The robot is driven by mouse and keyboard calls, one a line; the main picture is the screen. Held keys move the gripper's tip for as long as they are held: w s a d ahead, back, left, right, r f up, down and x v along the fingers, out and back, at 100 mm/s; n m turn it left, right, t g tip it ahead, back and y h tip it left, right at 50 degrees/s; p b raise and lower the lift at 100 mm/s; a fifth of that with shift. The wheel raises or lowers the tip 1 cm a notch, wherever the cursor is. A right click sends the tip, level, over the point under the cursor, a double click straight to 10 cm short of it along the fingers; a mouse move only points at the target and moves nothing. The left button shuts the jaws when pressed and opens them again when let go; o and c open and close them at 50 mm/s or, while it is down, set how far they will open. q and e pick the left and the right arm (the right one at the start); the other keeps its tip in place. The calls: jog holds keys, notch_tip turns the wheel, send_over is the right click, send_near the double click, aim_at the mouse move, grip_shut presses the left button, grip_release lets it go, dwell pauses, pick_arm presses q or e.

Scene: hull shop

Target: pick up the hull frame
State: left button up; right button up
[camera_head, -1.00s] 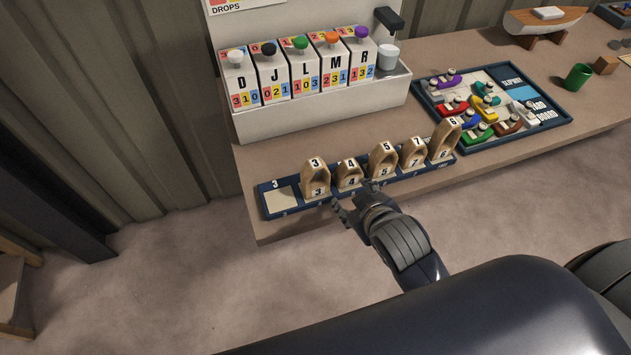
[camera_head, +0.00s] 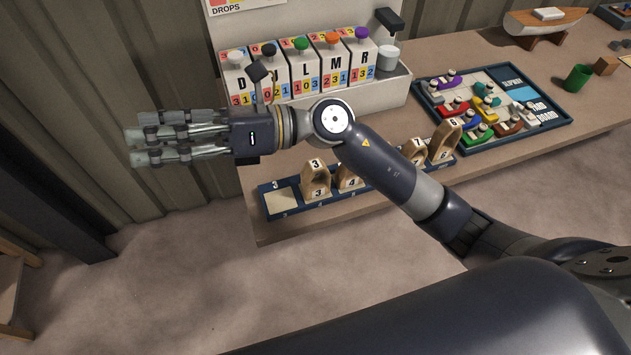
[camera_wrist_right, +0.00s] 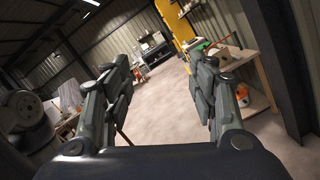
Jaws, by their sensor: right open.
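The wooden hull frames stand upright in a dark blue rack (camera_head: 268,210) along the table's front edge. Frame 3 (camera_head: 316,178) shows whole, and frame 4 (camera_head: 347,184) shows in part. Frame 7 (camera_head: 415,150) is partly covered by my right arm, and frame 6 (camera_head: 445,140) stands at the right end. The place of frame 5 is hidden behind my arm. My right gripper (camera_head: 132,146) is open and empty, pointing left, well left of the rack and in front of the wall. Its spread fingers also show in the right wrist view (camera_wrist_right: 158,78). My left gripper is out of view.
Lettered boxes with coloured knobs (camera_head: 302,72) stand in a pale holder behind the rack.

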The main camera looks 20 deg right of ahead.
notch_tip(320, 180, down, 8)
jog(key=n+g+h, duration=0.3)
jog(key=n+h, duration=0.2)
jog(key=n+t+h, duration=0.2)
jog(key=h, duration=1.2)
send_over(315, 164)
jog(key=f, duration=0.8)
jog(key=shift+s+a, duration=0.15)
jog(key=shift+a, duration=0.05)
jog(key=shift+d+h, duration=0.35)
jog(key=shift+h, duration=0.05)
notch_tip(315, 164, down, 5)
jog(key=shift+f+p, duration=0.1)
jog(key=shift+p, duration=0.65)
notch_tip(315, 164, down, 5)
jog(key=p, duration=0.2)
jog(key=shift+a+p, duration=0.1)
jog(key=shift+p, duration=0.2)
jog(key=shift+f, duration=0.15)
grip_shut()
